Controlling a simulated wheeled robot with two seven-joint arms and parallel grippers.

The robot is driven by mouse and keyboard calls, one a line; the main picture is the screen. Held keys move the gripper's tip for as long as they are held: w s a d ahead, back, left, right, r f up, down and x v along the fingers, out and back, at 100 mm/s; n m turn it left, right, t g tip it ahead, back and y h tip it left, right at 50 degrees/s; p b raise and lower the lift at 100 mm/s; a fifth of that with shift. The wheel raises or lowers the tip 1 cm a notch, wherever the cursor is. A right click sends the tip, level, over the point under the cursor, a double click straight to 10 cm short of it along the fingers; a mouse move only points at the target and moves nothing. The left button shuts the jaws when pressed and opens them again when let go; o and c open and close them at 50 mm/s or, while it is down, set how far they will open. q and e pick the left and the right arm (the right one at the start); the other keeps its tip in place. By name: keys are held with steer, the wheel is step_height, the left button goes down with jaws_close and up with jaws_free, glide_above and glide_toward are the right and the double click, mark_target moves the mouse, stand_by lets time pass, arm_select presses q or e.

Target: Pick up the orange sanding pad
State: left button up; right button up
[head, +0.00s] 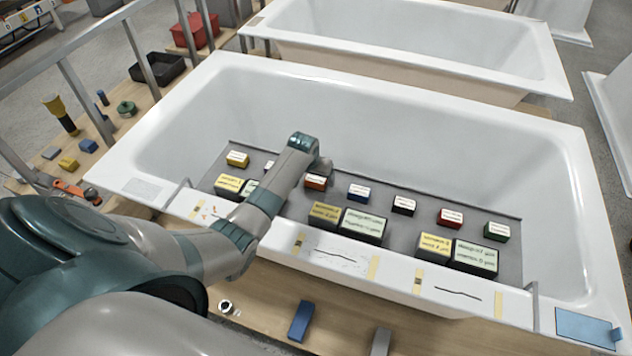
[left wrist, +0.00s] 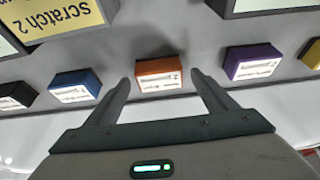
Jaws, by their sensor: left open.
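The orange sanding pad (head: 315,182) lies on the grey mat (head: 377,187) in the near bathtub, partly covered by my left arm in the head view. In the left wrist view the orange pad (left wrist: 158,68) has a white label and sits between and just beyond the fingertips. My left gripper (left wrist: 160,80) is open and empty, with one finger toward each side of the pad. In the head view my left gripper (head: 321,167) is low over the mat, mostly hidden behind its own wrist. I do not see my right gripper.
Beside the orange pad are a purple pad (left wrist: 252,62) and a blue pad (left wrist: 74,88). Black (head: 403,205), red (head: 450,217) and green (head: 497,231) pads continue the row. Larger label blocks (head: 362,226) stand nearer the tub's front rim (head: 390,275).

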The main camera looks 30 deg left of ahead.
mark_target(315, 179)
arm_select(q)
steer(key=c, duration=1.2)
steer(key=shift+o, duration=0.2)
steer(key=shift+r+b, duration=0.3)
steer(key=shift+r, duration=0.5)
step_height(315, 179, up, 2)
steer(key=shift+r+b, duration=0.2)
steer(key=shift+b, duration=0.25)
steer(key=d+r+b, duration=0.3)
steer(key=d+r, duration=0.4)
steer(key=d, duration=0.4)
steer(key=shift+s+d, duration=0.2)
steer(key=shift+d, duration=0.15)
